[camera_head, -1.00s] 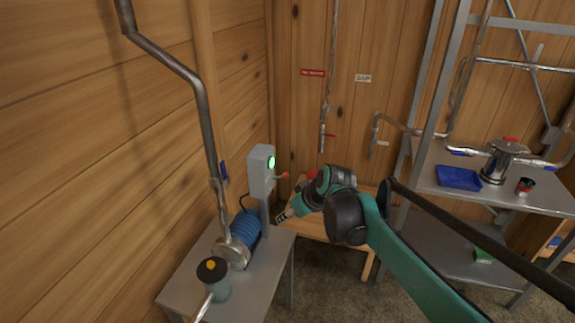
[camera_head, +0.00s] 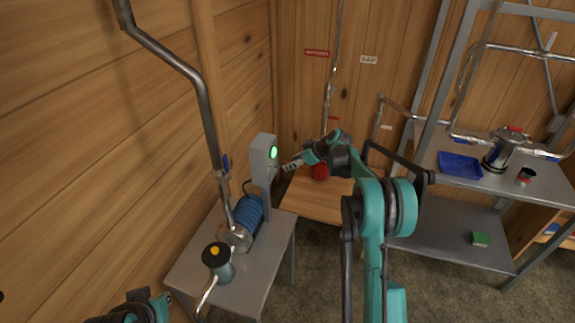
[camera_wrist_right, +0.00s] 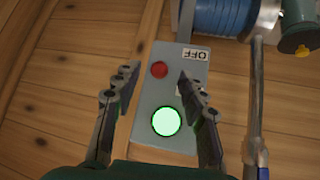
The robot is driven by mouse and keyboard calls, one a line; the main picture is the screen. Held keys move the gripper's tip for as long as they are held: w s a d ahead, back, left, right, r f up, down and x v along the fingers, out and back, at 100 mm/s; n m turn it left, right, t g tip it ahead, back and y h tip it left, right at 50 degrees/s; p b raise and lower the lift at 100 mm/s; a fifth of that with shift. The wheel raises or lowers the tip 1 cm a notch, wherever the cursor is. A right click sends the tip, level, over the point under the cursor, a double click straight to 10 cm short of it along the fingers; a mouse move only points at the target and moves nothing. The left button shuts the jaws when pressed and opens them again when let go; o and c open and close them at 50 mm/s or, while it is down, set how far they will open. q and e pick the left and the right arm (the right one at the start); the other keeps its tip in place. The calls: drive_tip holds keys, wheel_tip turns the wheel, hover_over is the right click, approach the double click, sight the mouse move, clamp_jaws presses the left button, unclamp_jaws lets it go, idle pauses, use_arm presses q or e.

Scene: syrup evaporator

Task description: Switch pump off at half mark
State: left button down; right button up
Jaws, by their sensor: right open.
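The pump's grey switch box (camera_head: 263,152) stands on a post at the left table, its green lamp lit. In the right wrist view, the box (camera_wrist_right: 185,95) shows a glowing green lamp (camera_wrist_right: 166,121), a red lever knob (camera_wrist_right: 159,69) and an OFF label (camera_wrist_right: 194,55). My right gripper (camera_head: 288,167) is open at the box's front; in the wrist view its fingertips (camera_wrist_right: 157,75) are either side of the knob, contact unclear. The blue pump motor (camera_head: 248,212) sits below the box. No half mark can be made out. Only part of my left arm shows, bottom left.
A dark green cylinder with a yellow top (camera_head: 216,262) stands on the grey table (camera_head: 270,262). A metal pipe (camera_head: 190,80) rises beside the box. A low wooden table (camera_head: 325,205) is behind. Right shelves hold a blue tray (camera_head: 460,166) and a metal pot (camera_head: 498,152).

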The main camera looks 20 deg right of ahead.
drive_tip(key=shift+x, duration=2)
drive_tip(key=shift+w, duration=0.1)
clamp_jaws()
